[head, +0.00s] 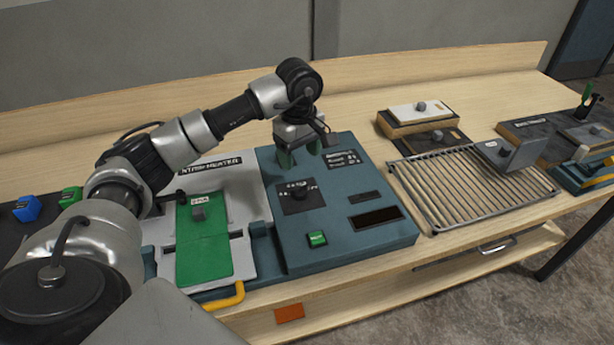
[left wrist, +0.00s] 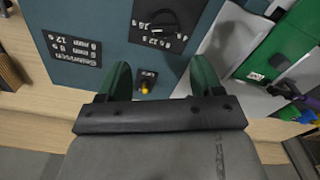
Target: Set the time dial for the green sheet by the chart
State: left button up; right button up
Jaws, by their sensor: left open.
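The blue-grey console (head: 345,235) stands mid-bench. A black dial (head: 298,191) on a dark scale plate sits on its left part; it also shows at the top of the left wrist view (left wrist: 165,20). The chart (head: 347,160), a dark panel of white print, is behind and right of the dial; in the left wrist view (left wrist: 72,46) it is upside down and too small to read surely. The green sheet (head: 204,245) lies on the light plate left of the console. My left gripper (head: 303,153) is open above the console's back, behind the dial, its green fingers apart and empty.
A small dark fitting with an amber spot (left wrist: 146,84) lies between my left fingers in the wrist view. The console also has a green button (head: 317,239) and a dark display (head: 377,217). A slatted rack (head: 450,195) stands right. A yellow handle (head: 225,298) is at the front.

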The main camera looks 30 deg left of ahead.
aim_at(299, 186)
pick_arm(q)
jog(key=f, duration=0.1)
jog(key=s+f, duration=0.1)
jog(key=f, duration=0.1)
jog(key=f+p, duration=0.1)
jog(key=shift+s+f, duration=0.2)
jog(key=shift+s, duration=0.1)
jog(key=f, duration=0.1)
jog(key=w+f, duration=0.1)
jog(key=f, duration=0.1)
jog(key=shift+p, duration=0.4)
jog(key=shift+s+f, duration=0.15)
jog(key=shift+f, duration=0.9)
jog(key=shift+c, duration=2.3)
jog(key=c, duration=0.4)
jog(key=shift+c, duration=0.2)
pick_arm(e)
jog(key=shift+g, duration=0.3)
jog(key=s, duration=0.1)
jog(key=s+r, duration=0.1)
jog(key=s, duration=0.1)
jog(key=s+r, duration=0.1)
jog(key=shift+s, duration=0.15)
